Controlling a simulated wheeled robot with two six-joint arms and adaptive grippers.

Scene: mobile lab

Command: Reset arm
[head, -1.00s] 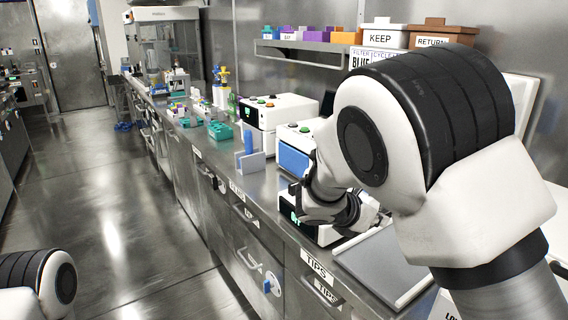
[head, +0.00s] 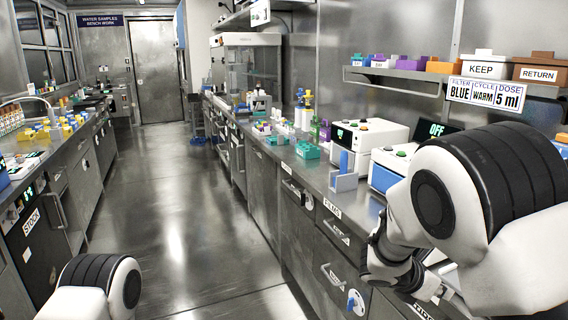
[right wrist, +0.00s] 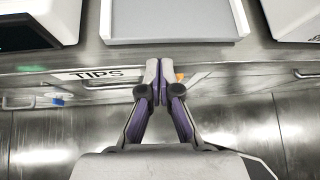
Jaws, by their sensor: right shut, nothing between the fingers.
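My right arm reaches in from the right in the head view, bent in front of the bench. My right gripper (head: 436,288) is low at the bench's front edge, partly hidden by my own arm. In the right wrist view its two fingertips (right wrist: 160,68) meet and hold nothing. They are beside the bench edge, near a drawer label reading TIPS (right wrist: 95,74). Part of my left arm shows at the lower left of the head view; its gripper is outside the picture.
A flat grey tray (right wrist: 175,32) lies on the bench beyond the fingertips. White machines (head: 366,138), a blue item in a grey holder (head: 343,180) and a teal rack (head: 307,151) stand along the right bench. The aisle floor (head: 175,210) is clear.

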